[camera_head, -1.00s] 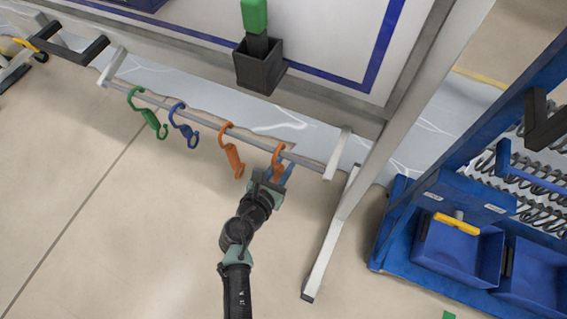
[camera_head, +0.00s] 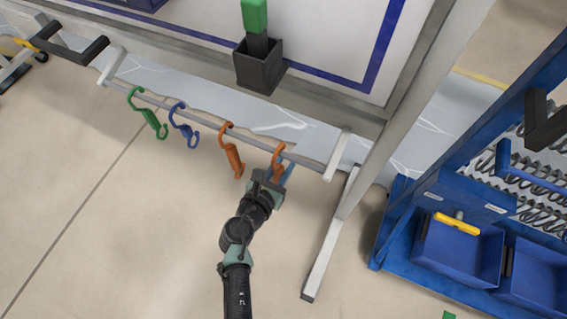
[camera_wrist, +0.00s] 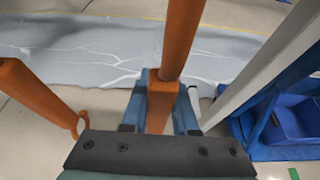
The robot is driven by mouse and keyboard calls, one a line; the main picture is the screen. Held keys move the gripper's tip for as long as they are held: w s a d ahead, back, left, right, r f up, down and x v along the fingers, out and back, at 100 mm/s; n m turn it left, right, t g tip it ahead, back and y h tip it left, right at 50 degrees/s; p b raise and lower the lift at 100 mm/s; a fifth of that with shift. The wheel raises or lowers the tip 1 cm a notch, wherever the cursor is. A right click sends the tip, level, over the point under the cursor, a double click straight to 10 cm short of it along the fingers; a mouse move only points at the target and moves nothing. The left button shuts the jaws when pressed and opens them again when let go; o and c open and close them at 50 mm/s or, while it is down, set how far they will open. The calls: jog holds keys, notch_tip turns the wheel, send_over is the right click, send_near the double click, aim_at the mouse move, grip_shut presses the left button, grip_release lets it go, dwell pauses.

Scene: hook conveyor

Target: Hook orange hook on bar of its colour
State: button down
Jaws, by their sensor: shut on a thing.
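An orange hook (camera_head: 278,153) is at the right end of a grey rail (camera_head: 205,127). Its curled top is at the rail; whether it touches the rail I cannot tell. My gripper (camera_head: 281,174) is shut on this hook from below with its blue fingers. In the wrist view the orange shaft (camera_wrist: 178,45) rises between the fingers (camera_wrist: 160,105). A second orange hook (camera_head: 232,157) hangs on the rail just left; part of it shows at the left of the wrist view (camera_wrist: 30,90). I cannot make out an orange bar.
A blue hook (camera_head: 182,126) and a green hook (camera_head: 146,112) hang farther left on the rail. A pale upright post (camera_head: 385,130) stands right of my gripper. Beyond it is a blue rack (camera_head: 400,235) with a blue bar (camera_head: 540,185) and bins.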

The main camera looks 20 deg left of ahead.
jog(key=shift+r, duration=0.1)
jog(key=r+p, duration=0.3)
jog(key=p, duration=0.1)
jog(key=shift+s+r, duration=0.4)
dwell(0.5)
jog(key=s+p, duration=0.1)
jog(key=s, duration=1.2)
jog(key=shift+a+p, duration=0.25)
jog(key=shift+p, duration=0.05)
dwell(1.7)
jog(key=shift+r, duration=0.1)
